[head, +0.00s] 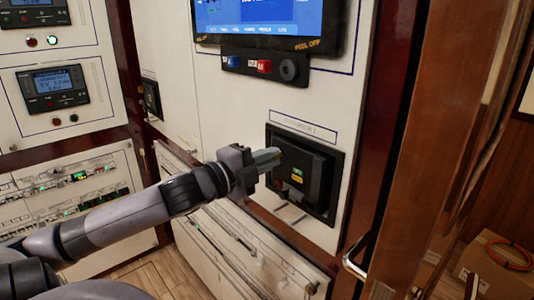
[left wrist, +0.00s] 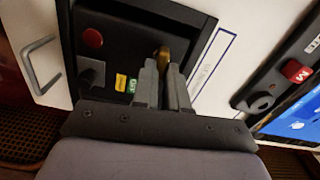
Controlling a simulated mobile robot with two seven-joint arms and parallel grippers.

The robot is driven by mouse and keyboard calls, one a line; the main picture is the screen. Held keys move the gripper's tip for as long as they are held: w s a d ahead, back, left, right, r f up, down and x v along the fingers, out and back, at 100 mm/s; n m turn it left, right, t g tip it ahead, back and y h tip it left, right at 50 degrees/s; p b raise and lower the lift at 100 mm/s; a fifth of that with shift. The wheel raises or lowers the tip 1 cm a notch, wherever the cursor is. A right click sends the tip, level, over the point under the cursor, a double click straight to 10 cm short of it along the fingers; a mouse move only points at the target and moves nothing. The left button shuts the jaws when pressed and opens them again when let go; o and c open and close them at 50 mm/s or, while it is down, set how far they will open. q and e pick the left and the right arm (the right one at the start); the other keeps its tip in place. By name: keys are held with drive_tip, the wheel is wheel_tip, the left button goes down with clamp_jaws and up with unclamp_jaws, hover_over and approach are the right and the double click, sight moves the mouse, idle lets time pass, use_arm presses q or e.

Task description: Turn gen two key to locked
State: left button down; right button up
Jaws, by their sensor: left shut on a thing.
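A black generator panel (head: 325,180) is set into the white wall in the head view, and it fills the upper left of the left wrist view (left wrist: 115,35). A small brass-coloured key (left wrist: 163,54) shows between my left fingertips in the left wrist view. My left gripper (head: 276,156) reaches the panel's upper left part and is shut on the key. In the left wrist view the gripper (left wrist: 165,72) hides most of the key and its lock, so I cannot read its turn position. My right gripper is not in view.
The panel also has a red button (left wrist: 93,38), a grey knob (left wrist: 92,74) and yellow and green labels (left wrist: 126,84). A screen (head: 265,18) and a switch strip (head: 262,65) are above. A wooden door edge (head: 425,130) stands to the right.

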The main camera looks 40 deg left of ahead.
use_arm(q)
drive_tip(key=shift+m, duration=0.6)
drive_tip(key=c, duration=1.2)
unclamp_jaws()
drive_tip(key=shift+o, duration=0.2)
drive_tip(key=shift+s+f, duration=0.1)
drive_tip(key=shift+s, duration=0.05)
drive_tip(key=s, duration=0.6)
drive_tip(key=shift+s+a, duration=0.35)
drive_tip(key=shift+s, duration=0.05)
